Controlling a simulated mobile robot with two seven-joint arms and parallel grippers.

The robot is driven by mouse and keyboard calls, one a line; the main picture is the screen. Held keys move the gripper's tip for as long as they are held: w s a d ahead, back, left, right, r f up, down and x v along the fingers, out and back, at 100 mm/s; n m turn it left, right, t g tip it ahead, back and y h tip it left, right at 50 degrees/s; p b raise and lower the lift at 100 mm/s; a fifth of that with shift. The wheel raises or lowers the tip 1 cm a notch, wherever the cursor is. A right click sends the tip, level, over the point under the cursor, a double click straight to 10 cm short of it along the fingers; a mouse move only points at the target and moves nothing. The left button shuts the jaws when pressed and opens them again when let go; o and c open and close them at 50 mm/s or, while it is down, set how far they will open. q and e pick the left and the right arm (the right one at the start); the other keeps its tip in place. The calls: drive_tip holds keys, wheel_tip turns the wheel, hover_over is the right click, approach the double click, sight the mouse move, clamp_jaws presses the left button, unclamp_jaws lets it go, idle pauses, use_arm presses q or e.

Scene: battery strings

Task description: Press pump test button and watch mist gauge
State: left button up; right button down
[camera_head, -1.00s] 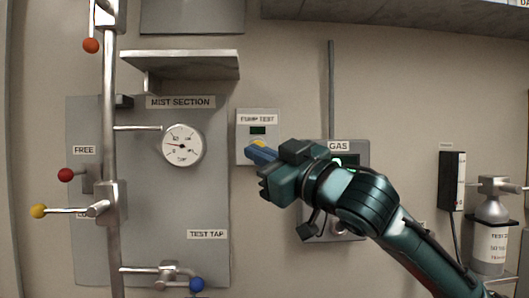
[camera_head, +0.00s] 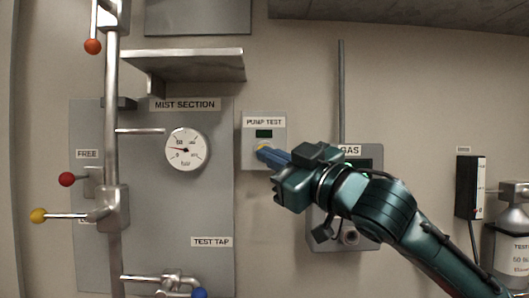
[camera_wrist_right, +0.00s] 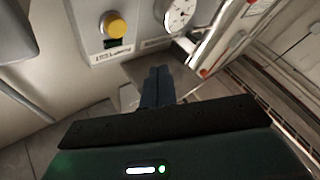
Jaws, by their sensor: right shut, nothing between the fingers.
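The pump test box (camera_head: 279,160) is a light grey wall plate with a PUMP TEST label, a small dark display and a yellow button (camera_head: 263,148). My right gripper (camera_head: 261,153) is shut and empty, with its blue fingertips overlapping the button's lower part in the head view. In the wrist view the yellow button (camera_wrist_right: 115,26) shows whole, up and left of the fingertips (camera_wrist_right: 158,72), with a gap in the picture. I cannot tell their distance in depth. The round white mist gauge (camera_head: 186,149) is left of the box; its needle points left. My left gripper is not in view.
Left of the gauge stands a metal pipe (camera_head: 112,150) with red, yellow and orange knobbed levers. A metal shelf (camera_head: 195,64) juts out above the gauge. A GAS box (camera_head: 345,235) is behind my right arm, and a cylinder (camera_head: 511,250) stands at far right.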

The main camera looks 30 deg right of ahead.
drive_tip(key=w+d+p, duration=0.1)
drive_tip(key=w+d, duration=0.2)
drive_tip(key=w, duration=0.3)
drive_tip(key=shift+d+p, duration=0.35)
drive_tip(key=shift+p, duration=0.05)
idle(0.4)
idle(1.3)
drive_tip(key=shift+w+d+p, duration=0.2)
drive_tip(key=shift+w+p, duration=0.1)
drive_tip(key=shift+w, duration=0.05)
drive_tip(key=shift+w+d+p, duration=0.4)
drive_tip(key=shift+w+p, duration=0.05)
drive_tip(key=shift+w, duration=0.15)
idle(0.9)
drive_tip(key=shift+s, duration=0.15)
idle(0.3)
drive_tip(key=shift+s+a+f+b, duration=0.1)
drive_tip(key=shift+s+a+b, duration=0.45)
drive_tip(key=shift+s, duration=0.25)
